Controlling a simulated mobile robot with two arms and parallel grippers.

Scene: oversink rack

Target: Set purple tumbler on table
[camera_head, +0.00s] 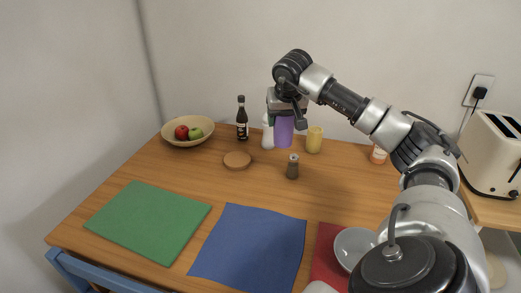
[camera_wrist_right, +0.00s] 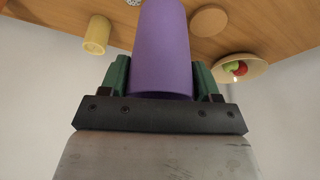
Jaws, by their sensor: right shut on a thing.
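The purple tumbler (camera_head: 284,132) is held in my right gripper (camera_head: 289,117) above the back part of the wooden table (camera_head: 215,181). In the right wrist view the purple tumbler (camera_wrist_right: 163,50) sits between the two green fingers of my right gripper (camera_wrist_right: 160,80). The fingers are shut on it. In the head view the tumbler's upper part is hidden by the gripper. My left gripper is not in view.
Near the tumbler stand a white bottle (camera_head: 267,134), a yellow cup (camera_head: 314,140) and a pepper grinder (camera_head: 292,167). A dark bottle (camera_head: 242,122), a round wooden coaster (camera_head: 237,160) and a fruit bowl (camera_head: 188,139) are to the left. Green (camera_head: 148,220) and blue (camera_head: 250,245) mats lie in front.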

